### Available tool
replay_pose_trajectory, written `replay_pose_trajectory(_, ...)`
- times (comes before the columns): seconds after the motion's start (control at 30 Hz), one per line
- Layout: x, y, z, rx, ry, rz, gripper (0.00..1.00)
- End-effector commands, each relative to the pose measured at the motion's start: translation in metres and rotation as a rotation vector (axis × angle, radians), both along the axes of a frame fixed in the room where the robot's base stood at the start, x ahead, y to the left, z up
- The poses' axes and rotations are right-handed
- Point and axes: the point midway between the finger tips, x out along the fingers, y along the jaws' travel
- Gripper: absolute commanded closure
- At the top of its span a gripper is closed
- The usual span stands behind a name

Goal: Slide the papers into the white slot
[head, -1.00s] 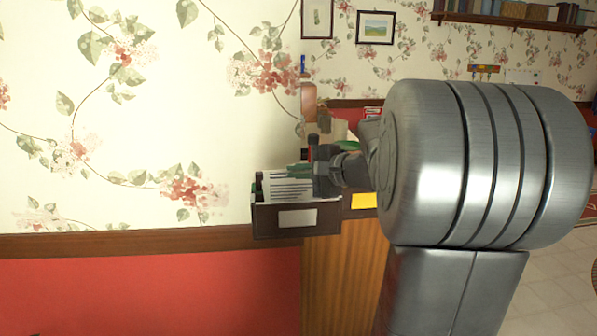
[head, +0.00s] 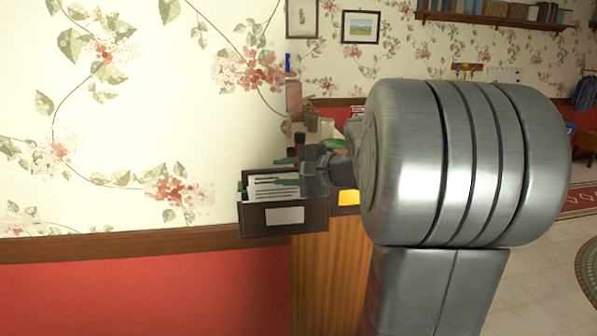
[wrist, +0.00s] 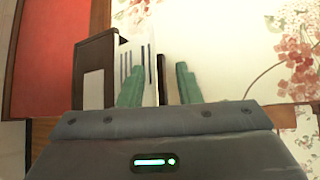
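The papers (head: 268,187) are white sheets with dark lines. They stand in the dark brown slot box, behind its front with the white label (head: 285,216), and their tops show above the rim. In the wrist view the papers (wrist: 140,62) show behind and beside the left finger. My gripper (head: 288,171) is just above the box at its right side. Its two green fingers (wrist: 160,88) are spread apart, with a gap between them and a dark upright edge of the box behind. The lower part of the papers is hidden by the box front.
A yellow label (head: 348,197) marks the part right of the white one, mostly hidden by my arm. The box stands on a wooden cabinet (head: 320,270) against the floral wall (head: 120,100). More items stand behind my wrist. A wall shelf (head: 480,20) is far back.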

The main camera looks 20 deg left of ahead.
Motion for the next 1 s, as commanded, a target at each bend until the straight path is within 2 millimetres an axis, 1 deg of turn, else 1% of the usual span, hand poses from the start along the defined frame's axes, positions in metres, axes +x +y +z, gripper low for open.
replay_pose_trajectory(0.17, -0.004, -0.023, 0.006, 0.001, -0.002, -0.005, 0.69)
replay_pose_trajectory(0.4, -0.013, -0.07, 0.019, 0.001, -0.003, -0.006, 0.69)
replay_pose_trajectory(0.6, -0.02, -0.103, 0.029, 0.0, -0.002, -0.005, 0.69)
replay_pose_trajectory(0.8, -0.024, -0.122, 0.034, 0.0, -0.001, -0.003, 0.69)
replay_pose_trajectory(1.0, -0.026, -0.127, 0.036, 0.0, 0.0, 0.0, 0.69)
